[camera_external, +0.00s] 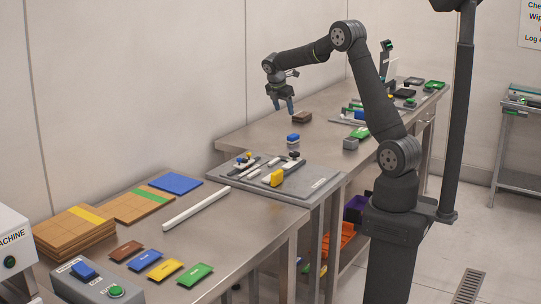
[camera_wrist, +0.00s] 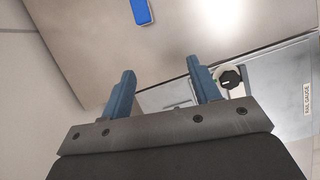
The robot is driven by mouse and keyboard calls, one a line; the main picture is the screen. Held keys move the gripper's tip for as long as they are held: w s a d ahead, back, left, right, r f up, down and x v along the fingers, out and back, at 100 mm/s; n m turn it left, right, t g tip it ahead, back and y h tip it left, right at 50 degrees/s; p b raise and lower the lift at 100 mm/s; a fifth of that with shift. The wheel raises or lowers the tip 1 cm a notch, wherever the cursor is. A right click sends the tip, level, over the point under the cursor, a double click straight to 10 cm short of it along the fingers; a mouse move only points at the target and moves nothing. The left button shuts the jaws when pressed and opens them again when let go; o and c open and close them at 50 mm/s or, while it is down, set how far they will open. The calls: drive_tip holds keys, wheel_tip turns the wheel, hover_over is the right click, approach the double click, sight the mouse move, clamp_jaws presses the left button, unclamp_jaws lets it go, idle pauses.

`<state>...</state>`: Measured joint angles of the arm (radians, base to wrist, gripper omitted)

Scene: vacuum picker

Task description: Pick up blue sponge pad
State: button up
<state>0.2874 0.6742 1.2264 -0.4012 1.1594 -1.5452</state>
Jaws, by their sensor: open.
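A small blue block with a pale band, which looks like the blue sponge pad (camera_external: 293,137), lies on the metal bench near the grey fixture plate. In the wrist view a blue block (camera_wrist: 142,11) shows at the top edge, partly cut off, beyond the fingertips and slightly left of the gap between them. My gripper (camera_external: 284,107) is above the bench, up and to the left of the pad in the outside view. Its two blue fingers (camera_wrist: 160,69) are apart with nothing between them.
A brown block (camera_external: 302,117) lies behind the pad. The fixture plate (camera_external: 311,182) with a yellow piece (camera_external: 277,178) and a black knob (camera_wrist: 231,79) stands in front. A grey block (camera_external: 350,143) and green block (camera_external: 360,132) are to the right. Bare bench surrounds the pad.

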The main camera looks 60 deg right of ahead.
drive_tip(key=w+d, duration=0.3)
drive_tip(key=d, duration=0.2)
hover_over(293, 135)
drive_tip(key=a, duration=0.3)
drive_tip(key=shift+g, duration=0.3)
drive_tip(key=f, duration=1)
drive_tip(key=shift+d+f, duration=0.25)
drive_tip(key=shift+f, duration=0.1)
drive_tip(key=shift+x, duration=2.75)
drive_tip(key=shift+w+a, duration=0.1)
drive_tip(key=shift+a, duration=0.15)
drive_tip(key=c, duration=1)
